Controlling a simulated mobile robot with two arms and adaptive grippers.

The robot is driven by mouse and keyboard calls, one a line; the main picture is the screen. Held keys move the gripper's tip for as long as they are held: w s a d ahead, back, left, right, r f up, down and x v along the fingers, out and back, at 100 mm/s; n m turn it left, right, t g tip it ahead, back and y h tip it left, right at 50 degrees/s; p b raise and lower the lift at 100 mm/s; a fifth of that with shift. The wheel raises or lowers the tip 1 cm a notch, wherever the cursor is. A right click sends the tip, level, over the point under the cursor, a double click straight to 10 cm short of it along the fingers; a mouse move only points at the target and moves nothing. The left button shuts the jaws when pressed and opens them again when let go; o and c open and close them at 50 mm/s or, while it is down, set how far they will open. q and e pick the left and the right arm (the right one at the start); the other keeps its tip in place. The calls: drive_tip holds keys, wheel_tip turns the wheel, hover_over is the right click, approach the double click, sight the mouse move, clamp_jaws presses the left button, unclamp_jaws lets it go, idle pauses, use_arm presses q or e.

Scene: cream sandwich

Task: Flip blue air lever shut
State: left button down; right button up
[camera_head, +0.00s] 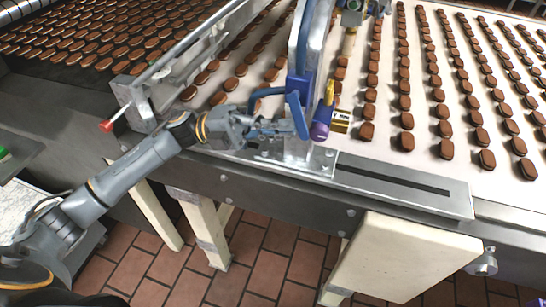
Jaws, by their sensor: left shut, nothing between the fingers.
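The blue air lever (298,114) is a flat blue piece hanging below a blue valve body (301,84) on the upright metal bracket at the conveyor's front edge. I cannot tell its exact angle. My left gripper (290,128) is shut and empty, just left of the lever's lower end. It is too small to tell whether the fingertips touch the lever. A blue hose (266,92) curves into the valve from the left. A purple cylinder (320,130) and a yellow tag (341,121) sit just right of the lever. My right gripper is not in view.
A conveyor (385,155) carries rows of brown sandwich biscuits behind the bracket. A slotted metal plate (405,190) runs along the front edge. A red-tipped handle (106,125) sticks out at the left. White legs (208,232) stand on the tiled floor below.

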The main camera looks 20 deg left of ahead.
sight(308, 132)
use_arm(q)
drive_tip(key=d+b, duration=0.1)
drive_tip(key=d+f+h+b, duration=0.1)
drive_tip(key=shift+w+d, duration=0.1)
drive_tip(key=shift+d, duration=0.25)
drive_tip(key=shift+d+r, duration=0.1)
drive_tip(key=shift+d, duration=0.2)
drive_tip(key=shift+b+x, duration=0.35)
drive_tip(key=shift+x, duration=0.4)
drive_tip(key=shift+d+r, duration=0.25)
drive_tip(key=shift+d, duration=0.25)
drive_tip(key=shift+d+r, duration=0.25)
drive_tip(key=shift+d, duration=0.15)
drive_tip(key=shift+d+r, duration=0.35)
drive_tip(key=shift+r, duration=0.05)
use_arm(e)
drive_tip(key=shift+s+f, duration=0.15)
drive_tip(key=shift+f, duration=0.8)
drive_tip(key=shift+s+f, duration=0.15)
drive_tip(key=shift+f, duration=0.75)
use_arm(q)
drive_tip(key=shift+d, duration=0.1)
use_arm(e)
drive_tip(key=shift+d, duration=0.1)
